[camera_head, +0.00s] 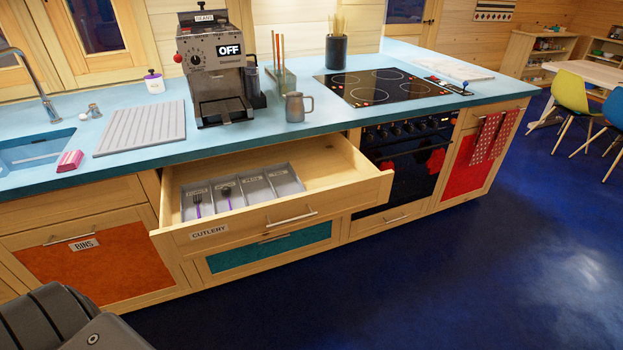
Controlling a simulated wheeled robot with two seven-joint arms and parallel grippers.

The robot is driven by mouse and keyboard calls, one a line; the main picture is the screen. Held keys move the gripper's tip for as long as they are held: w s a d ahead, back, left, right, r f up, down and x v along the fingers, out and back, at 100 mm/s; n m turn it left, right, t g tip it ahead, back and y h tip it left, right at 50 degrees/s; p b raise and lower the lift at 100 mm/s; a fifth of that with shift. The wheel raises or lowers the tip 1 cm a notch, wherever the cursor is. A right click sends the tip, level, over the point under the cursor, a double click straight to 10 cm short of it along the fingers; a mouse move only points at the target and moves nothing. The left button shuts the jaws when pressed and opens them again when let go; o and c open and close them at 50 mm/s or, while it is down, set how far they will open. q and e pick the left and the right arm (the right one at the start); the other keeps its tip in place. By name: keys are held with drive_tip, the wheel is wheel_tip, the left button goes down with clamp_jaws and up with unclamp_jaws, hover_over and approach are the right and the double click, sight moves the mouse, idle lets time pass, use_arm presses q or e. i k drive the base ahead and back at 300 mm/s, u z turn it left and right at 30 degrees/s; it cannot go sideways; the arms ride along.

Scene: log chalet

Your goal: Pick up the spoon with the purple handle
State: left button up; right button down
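The cutlery drawer (208,235) is pulled open under the counter. A grey cutlery tray (300,184) with several labelled compartments lies in its left part. A small utensil with purple on it (198,205) lies in the leftmost compartment. A utensil with a dark, rounded, spoon-like head (226,191) lies in the compartment beside it. Both are too small to tell for certain which is the purple-handled spoon. The other compartments look empty. Neither gripper is in view; only a dark part of mine shows at the bottom left.
The blue counter (240,135) holds a coffee machine (215,75), a metal jug (296,107), a ribbed board (142,127) and a hob (380,86). The open drawer juts over the floor. The dark blue floor (480,270) at right is clear.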

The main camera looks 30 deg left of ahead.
sight(226, 192)
drive_tip(key=u, duration=1.15)
